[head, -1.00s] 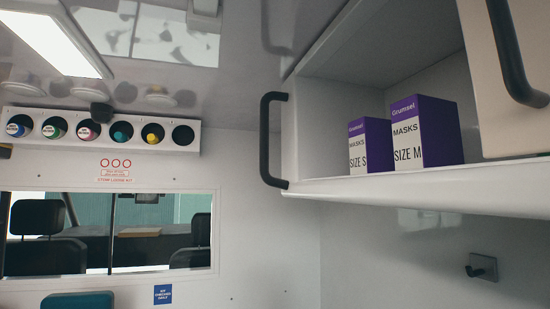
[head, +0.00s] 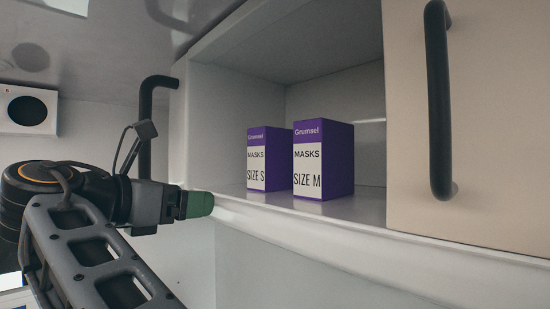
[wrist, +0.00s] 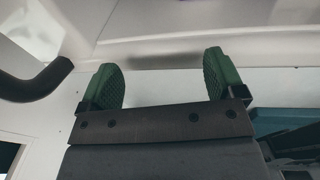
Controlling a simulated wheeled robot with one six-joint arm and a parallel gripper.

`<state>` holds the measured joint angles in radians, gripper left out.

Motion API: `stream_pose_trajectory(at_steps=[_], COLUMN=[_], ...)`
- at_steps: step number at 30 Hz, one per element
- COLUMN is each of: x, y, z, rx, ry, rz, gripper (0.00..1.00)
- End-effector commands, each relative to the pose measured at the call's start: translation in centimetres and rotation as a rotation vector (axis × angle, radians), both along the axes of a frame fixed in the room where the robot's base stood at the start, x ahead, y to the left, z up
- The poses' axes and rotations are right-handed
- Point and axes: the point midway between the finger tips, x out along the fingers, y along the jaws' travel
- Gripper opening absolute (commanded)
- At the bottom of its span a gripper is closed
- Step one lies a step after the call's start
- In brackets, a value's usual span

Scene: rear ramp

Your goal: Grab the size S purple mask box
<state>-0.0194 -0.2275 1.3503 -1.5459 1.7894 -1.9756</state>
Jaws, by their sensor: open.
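The purple and white size S mask box (head: 256,160) stands upright on the shelf of the open overhead cabinet in the head view. The larger size M mask box (head: 322,160) stands close to its right. My gripper (head: 203,204) is left of the boxes, near the front edge of the shelf, with its green fingertips pointing right. In the wrist view the two green fingers of my gripper (wrist: 165,82) are spread apart with nothing between them. Neither box shows in the wrist view.
The cabinet's shelf lip (head: 300,220) runs along the front below the boxes. A black handle (head: 146,120) stands at the cabinet's left end. A beige door (head: 410,110) with a black handle (head: 438,100) covers the right part. The shelf in front of the boxes is clear.

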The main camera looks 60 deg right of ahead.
Motion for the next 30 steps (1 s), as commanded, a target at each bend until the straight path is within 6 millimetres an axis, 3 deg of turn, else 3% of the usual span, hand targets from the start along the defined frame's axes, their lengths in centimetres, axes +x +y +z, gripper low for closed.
stream_pose_trajectory(at_steps=[3,9,21,30], x=[-1.8,-4.0,-6.3,-6.9], y=[-0.3,-1.0,-6.8,-8.6], z=[3.7,6.7,7.2,7.1], rx=[-0.053,-0.099,-0.106,-0.105], ry=[0.031,0.054,0.059,0.057], rz=[-0.073,-0.147,-0.159,-0.154], gripper=[0.88,0.88,0.88,0.88])
